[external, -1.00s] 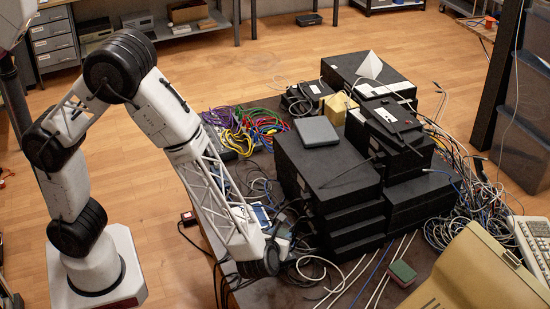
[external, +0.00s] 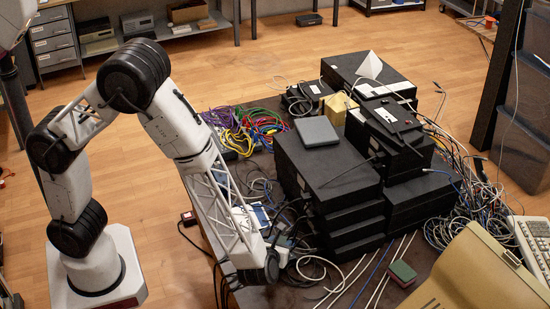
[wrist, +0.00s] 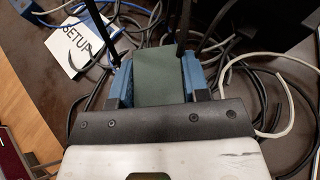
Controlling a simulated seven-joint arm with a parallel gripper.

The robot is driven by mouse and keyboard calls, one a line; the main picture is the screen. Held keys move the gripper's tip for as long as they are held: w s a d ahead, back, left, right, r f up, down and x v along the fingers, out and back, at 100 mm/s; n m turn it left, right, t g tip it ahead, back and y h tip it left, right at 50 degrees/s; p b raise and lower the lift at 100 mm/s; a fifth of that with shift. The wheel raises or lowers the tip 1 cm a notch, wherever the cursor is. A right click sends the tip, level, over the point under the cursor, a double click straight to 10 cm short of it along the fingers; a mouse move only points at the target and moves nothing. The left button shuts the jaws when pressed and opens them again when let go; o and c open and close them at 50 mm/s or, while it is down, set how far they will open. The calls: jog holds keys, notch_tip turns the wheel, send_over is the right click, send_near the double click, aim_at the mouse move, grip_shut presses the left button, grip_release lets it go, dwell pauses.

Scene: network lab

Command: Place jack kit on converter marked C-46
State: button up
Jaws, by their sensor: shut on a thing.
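My gripper (wrist: 159,72) has two blue fingers shut on a flat, dark green thing, likely the jack kit (wrist: 160,88), in the wrist view. In the external view my gripper (external: 280,252) is low at the table's near left, beside the black stack; the held thing is hard to make out there. No marking C-46 is readable on any box, so I cannot tell which thing is the converter. A grey flat box (external: 317,131) lies on top of the front black stack (external: 330,180).
More black boxes (external: 420,200) stand to the right of the stack. A card reading SETUP (wrist: 78,46) and loose cables (wrist: 270,95) lie around my gripper. A green-and-red block (external: 402,273) lies at the table front, and a beige monitor (external: 480,270) stands at right.

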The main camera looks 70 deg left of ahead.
jog(key=shift+f, duration=0.1)
jog(key=o, duration=1)
jog(key=shift+v, duration=6)
